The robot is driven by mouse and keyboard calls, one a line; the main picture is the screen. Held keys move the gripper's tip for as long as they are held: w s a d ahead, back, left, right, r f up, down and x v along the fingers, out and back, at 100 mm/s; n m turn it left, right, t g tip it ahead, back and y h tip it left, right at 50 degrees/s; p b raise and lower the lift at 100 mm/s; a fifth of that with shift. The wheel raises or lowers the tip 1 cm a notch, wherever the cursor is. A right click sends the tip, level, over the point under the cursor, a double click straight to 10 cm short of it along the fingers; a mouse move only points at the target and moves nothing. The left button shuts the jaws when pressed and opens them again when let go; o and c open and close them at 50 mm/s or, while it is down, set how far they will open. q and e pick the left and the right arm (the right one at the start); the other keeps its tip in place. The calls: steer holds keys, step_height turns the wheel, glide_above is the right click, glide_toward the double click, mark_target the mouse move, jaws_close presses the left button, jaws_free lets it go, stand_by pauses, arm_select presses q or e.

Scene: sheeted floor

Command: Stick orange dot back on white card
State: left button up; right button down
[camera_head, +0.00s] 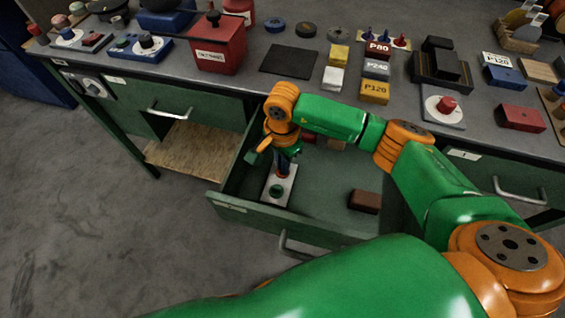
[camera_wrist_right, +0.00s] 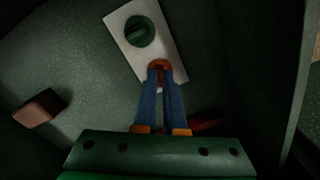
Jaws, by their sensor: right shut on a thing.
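The white card (camera_head: 267,194) lies on the floor of the open drawer, and it also shows in the right wrist view (camera_wrist_right: 123,23). A round green dot (camera_wrist_right: 139,31) with a raised grip is on its far half. My right gripper (camera_head: 283,172) points down into the drawer over the card. In the wrist view its blue fingers (camera_wrist_right: 160,70) are shut on the orange dot (camera_wrist_right: 159,63), at the card's near half. The fingertips hide part of the dot. I cannot tell whether it touches the card. My left gripper is not in view.
The drawer (camera_head: 232,206) has raised green walls around the card. A brown block (camera_head: 364,201) lies to the right inside it. A red item (camera_wrist_right: 205,126) is partly hidden beside the fingers. The bench top (camera_head: 240,84) above holds a red box (camera_head: 217,45) and several blocks.

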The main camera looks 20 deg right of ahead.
steer(key=c, duration=0.9)
jaws_free()
